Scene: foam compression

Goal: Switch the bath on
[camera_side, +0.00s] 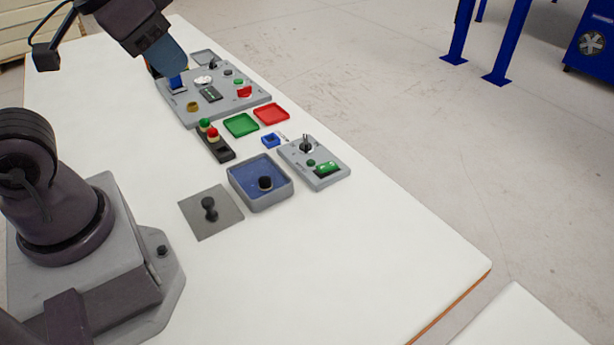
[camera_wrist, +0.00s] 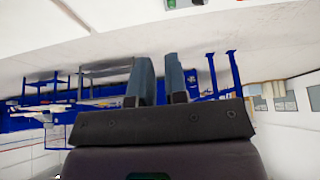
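The bath is most likely the grey square basin with a blue inside (camera_side: 240,178) in the middle of the table; a dark round piece (camera_side: 265,183) stands in it. Beside it on the right is a small grey panel (camera_side: 330,178) with a black lever (camera_side: 306,145), a green round button (camera_side: 311,162) and a green rocker switch (camera_side: 327,168). My gripper (camera_side: 172,62) is well away, above the far control panel. The wrist view shows its two fingers (camera_wrist: 159,75) slightly apart, with nothing seen between them. The basin is not in the wrist view.
The far grey panel (camera_side: 222,105) carries several knobs and buttons, with a blue block (camera_side: 177,84) near my fingertips. The near right table is clear.

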